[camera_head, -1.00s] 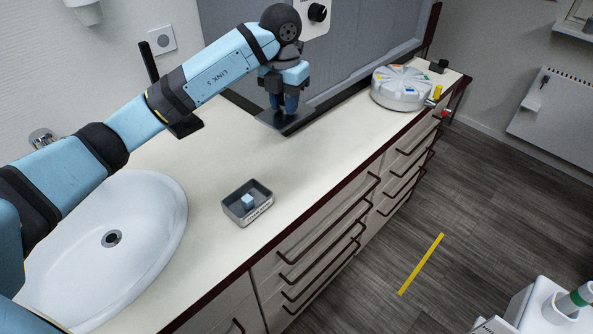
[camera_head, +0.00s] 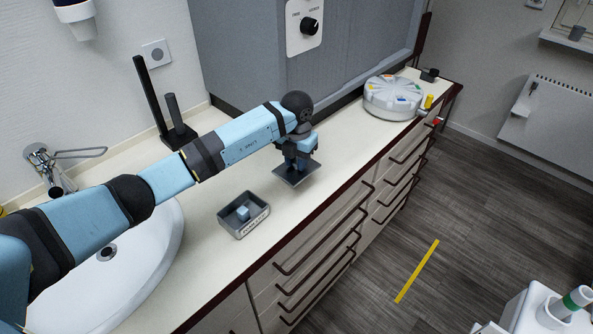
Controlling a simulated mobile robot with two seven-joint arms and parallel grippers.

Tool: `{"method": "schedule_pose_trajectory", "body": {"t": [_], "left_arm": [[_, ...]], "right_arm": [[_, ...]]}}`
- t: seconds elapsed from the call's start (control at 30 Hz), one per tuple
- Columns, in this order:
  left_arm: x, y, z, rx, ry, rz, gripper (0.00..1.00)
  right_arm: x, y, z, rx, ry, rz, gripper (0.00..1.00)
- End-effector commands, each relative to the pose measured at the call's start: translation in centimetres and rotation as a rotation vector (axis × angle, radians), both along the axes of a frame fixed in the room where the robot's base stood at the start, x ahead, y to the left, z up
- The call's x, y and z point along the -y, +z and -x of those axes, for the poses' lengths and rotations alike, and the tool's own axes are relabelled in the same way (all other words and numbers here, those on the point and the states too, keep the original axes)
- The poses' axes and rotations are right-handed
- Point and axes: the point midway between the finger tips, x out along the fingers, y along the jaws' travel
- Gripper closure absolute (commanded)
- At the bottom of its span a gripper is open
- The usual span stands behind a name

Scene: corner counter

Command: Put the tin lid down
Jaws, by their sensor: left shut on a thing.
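The tin lid (camera_head: 297,179) is a dark, flat, square plate at the counter's middle. My left gripper (camera_head: 299,161) is above it and shut on it. I cannot tell whether the lid touches the counter or hangs just above it. The open tin (camera_head: 258,226) is a small dark grey box with a label on its front side, to the left of and nearer than the lid. A light blue cube (camera_head: 243,213) lies inside it. My right gripper is out of view.
A white sink (camera_head: 150,262) lies left, under my left arm. A dark stand with two posts (camera_head: 178,136) is behind the arm. A round grey carousel (camera_head: 392,104) stands far right. The pale counter (camera_head: 345,150) is clear between lid and carousel.

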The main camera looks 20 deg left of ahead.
Motion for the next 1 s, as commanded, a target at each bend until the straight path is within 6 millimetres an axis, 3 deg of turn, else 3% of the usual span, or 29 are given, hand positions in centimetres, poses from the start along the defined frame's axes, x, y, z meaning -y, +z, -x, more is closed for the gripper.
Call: {"method": "schedule_pose_trajectory", "body": {"t": [0.37,0.73,0.77,0.87,1.0], "left_arm": [[0.0,-4.3,0.1,-0.002,0.000,0.000,0.97],[0.0,-4.9,0.0,0.000,-0.001,-0.001,0.97],[0.0,-4.8,0.0,0.000,0.000,-0.001,0.72],[0.0,-4.7,0.0,0.000,0.000,-0.001,0.49],[0.0,-4.7,0.0,0.000,-0.001,-0.001,0.48]], "right_arm": [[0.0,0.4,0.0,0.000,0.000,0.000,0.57],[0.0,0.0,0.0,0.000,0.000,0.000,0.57],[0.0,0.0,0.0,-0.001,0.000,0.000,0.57],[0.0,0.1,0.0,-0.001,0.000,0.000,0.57],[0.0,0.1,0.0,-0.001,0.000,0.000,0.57]]}}
